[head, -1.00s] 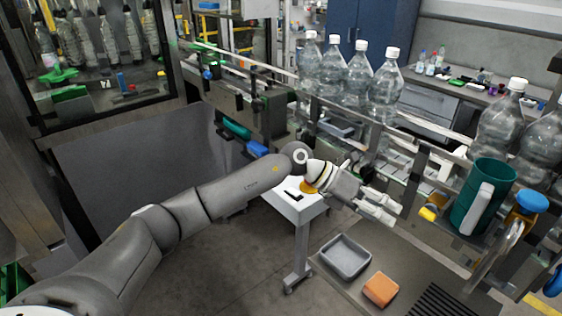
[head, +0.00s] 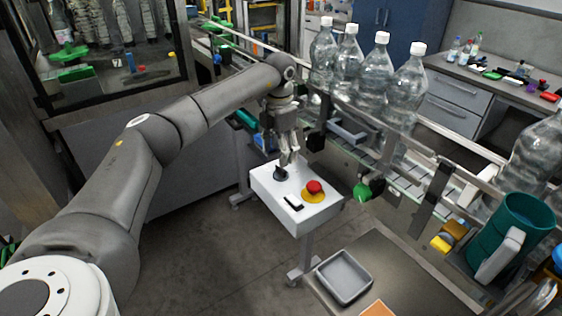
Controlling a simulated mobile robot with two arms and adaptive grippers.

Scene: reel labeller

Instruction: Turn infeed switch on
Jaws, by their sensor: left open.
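A white control box (head: 269,192) on a stand is in the middle of the head view. On its top are a dark knob-like switch (head: 281,175), a red mushroom button (head: 314,187) on a yellow ring, and a small black bar-shaped piece (head: 293,203). No readable label shows which is the infeed switch. My left gripper (head: 289,163) points down, open and empty, just above the dark switch at the back of the box. I cannot tell whether a fingertip touches it. My right gripper is not in view.
A conveyor with several clear bottles (head: 375,72) runs behind and right of the box. A grey tray (head: 345,278) and part of an orange block (head: 377,309) lie at the front. A green knob (head: 362,192) juts from the conveyor side.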

